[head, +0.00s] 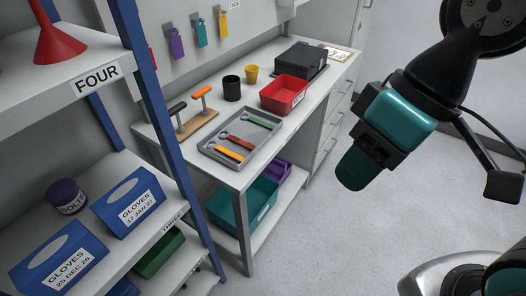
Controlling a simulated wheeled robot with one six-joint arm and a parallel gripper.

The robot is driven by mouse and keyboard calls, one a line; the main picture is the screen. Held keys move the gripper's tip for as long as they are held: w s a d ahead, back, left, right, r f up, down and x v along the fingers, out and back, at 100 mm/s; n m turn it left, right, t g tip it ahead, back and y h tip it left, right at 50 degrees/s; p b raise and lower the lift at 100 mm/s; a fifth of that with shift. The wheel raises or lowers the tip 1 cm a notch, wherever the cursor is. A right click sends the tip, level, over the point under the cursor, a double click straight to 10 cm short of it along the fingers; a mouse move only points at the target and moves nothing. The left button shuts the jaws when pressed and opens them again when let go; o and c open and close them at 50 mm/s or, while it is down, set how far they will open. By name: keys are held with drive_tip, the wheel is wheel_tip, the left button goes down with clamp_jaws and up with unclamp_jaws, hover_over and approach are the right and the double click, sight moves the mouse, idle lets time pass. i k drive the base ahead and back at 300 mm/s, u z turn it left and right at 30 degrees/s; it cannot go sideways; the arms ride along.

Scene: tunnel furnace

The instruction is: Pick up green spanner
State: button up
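The green spanner (258,121) lies in a grey tray (207,143) on the workbench. It is at the tray's far end, beside a red spanner (238,142) and an orange spanner (230,154). My gripper (358,168) is in the air to the right of the bench, over the floor and well apart from the tray. It points down and to the left. Its fingers are too dark and turned away to tell whether they are open or shut. I see nothing held in it.
A red bin (285,94), a black cup (232,88) and a yellow cup (252,74) stand behind the tray. A wooden stand with two handles (198,124) is left of it. A blue-posted shelf (157,100) is at the left. The floor (335,240) at right is clear.

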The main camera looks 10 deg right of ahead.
sight(270, 127)
drive_tip(key=z, duration=0.9)
drive_tip(key=i, duration=1.45)
drive_tip(key=u, duration=0.95)
drive_tip(key=i, duration=0.45)
drive_tip(key=u, duration=0.35)
